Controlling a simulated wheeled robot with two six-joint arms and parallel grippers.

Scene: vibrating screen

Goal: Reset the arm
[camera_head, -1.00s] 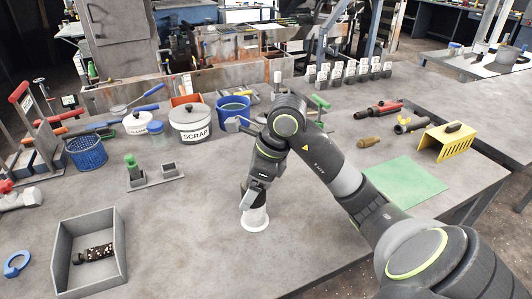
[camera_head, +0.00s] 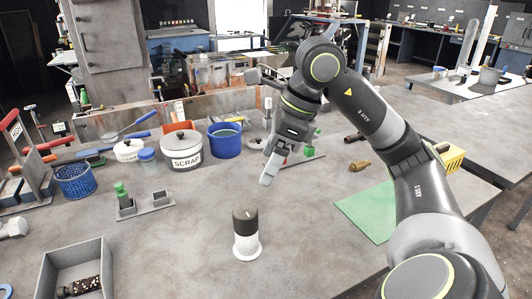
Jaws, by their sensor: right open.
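My right arm comes in from the right and bends down over the table. My right gripper (camera_head: 270,166) is open and empty, raised above the table and pointing down. A dark-topped cylinder on a white round base (camera_head: 246,240) stands upright on the table below it and apart from it. My left gripper is out of view.
A grey bin (camera_head: 48,272) holding a dark speckled part is at the lower left. The SCRAP pot (camera_head: 186,160), a blue bucket (camera_head: 224,142), a blue basket (camera_head: 74,184) and a green mat (camera_head: 364,212) are on the table (camera_head: 165,245).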

